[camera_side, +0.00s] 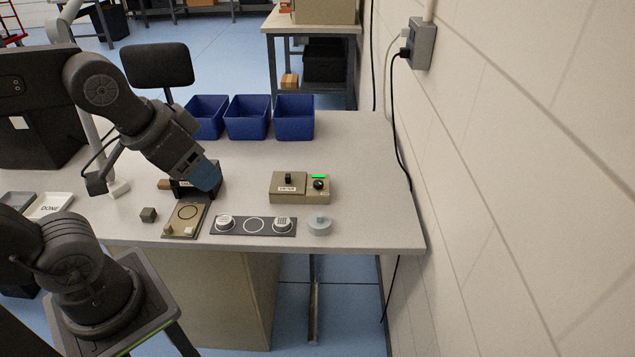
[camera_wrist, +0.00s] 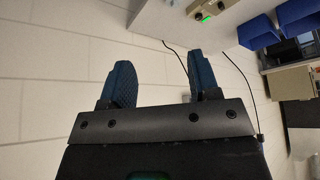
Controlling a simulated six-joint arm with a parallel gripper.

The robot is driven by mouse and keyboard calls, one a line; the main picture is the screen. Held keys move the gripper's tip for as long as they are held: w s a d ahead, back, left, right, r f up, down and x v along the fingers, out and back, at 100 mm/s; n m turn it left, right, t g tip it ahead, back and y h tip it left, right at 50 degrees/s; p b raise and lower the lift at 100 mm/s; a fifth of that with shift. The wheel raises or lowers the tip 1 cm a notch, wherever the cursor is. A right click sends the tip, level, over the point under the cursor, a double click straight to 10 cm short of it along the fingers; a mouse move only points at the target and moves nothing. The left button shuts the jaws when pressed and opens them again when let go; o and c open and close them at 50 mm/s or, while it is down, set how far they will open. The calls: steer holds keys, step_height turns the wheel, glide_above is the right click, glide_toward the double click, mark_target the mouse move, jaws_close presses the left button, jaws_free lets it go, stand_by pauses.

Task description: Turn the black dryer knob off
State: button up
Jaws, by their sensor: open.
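The black dryer knob (camera_side: 319,184) sits on the right part of a small tan dryer box (camera_side: 284,195) on the table. A green light (camera_side: 318,176) glows just behind the knob. In the wrist view the box (camera_wrist: 220,5) is at the top edge with its green light (camera_wrist: 206,17) lit; I cannot make out the knob clearly there. My gripper (camera_side: 207,177) is left of the dryer, apart from it, over a black press. Its two blue fingers are spread with nothing between them in the wrist view (camera_wrist: 162,80).
Three blue bins (camera_side: 248,121) stand behind the dryer. A dark strip (camera_side: 237,227) with round parts and a grey round piece (camera_side: 319,226) lie in front. A tan badge plate (camera_side: 184,221) lies below my gripper. The wall (camera_side: 510,180) and a black cable are to the right.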

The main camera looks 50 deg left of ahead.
steer(key=w+a+r+n+g, duration=0.1)
steer(key=w+n, duration=0.5)
steer(key=w, duration=0.3)
steer(key=n+g+h, duration=0.1)
steer(key=n+h, duration=0.2)
steer(key=n, duration=1.8)
glide_above(318, 182)
steer(key=s+a, duration=0.4)
step_height(318, 182, down, 19)
steer(key=x, duration=1.3)
steer(key=shift+s+d+f, duration=0.2)
steer(key=shift+s+f, duration=0.05)
steer(key=shift+f, duration=0.1)
steer(key=shift+c, duration=0.4)
steer(key=c, duration=0.8)
steer(key=shift+c, duration=0.2)
